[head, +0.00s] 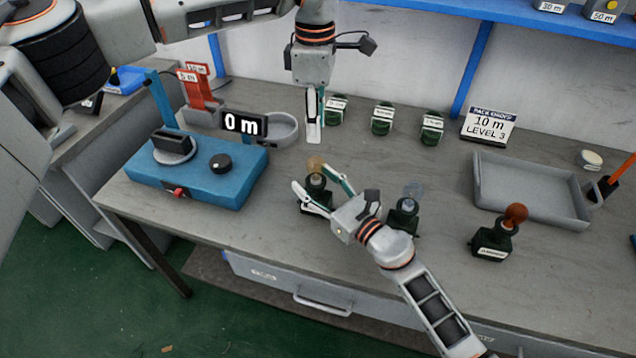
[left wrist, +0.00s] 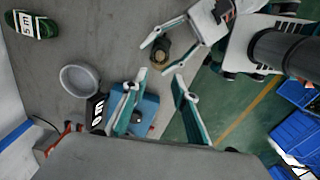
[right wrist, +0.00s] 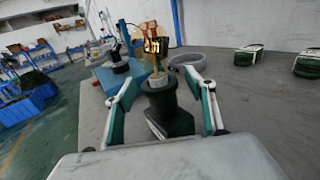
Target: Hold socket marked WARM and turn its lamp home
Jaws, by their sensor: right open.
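Three dark sockets with lamps stand on the bench. The left socket (head: 316,198) carries an amber lamp (head: 316,163), the middle socket (head: 403,216) a clear bluish lamp (head: 413,190), the right socket (head: 492,241) an orange lamp (head: 516,214). I cannot read WARM on any label. My right gripper (head: 322,187) is open, its fingers either side of the left socket. In the right wrist view this socket (right wrist: 168,112) stands upright between the fingers. My left gripper (head: 314,138) is open and empty, pointing down behind the amber lamp; its spread fingers show in the left wrist view (left wrist: 161,76).
Several dark labelled blocks (head: 382,120) line the back. A grey tray (head: 530,192) and the "10 m LEVEL 3" sign (head: 488,127) are at right.

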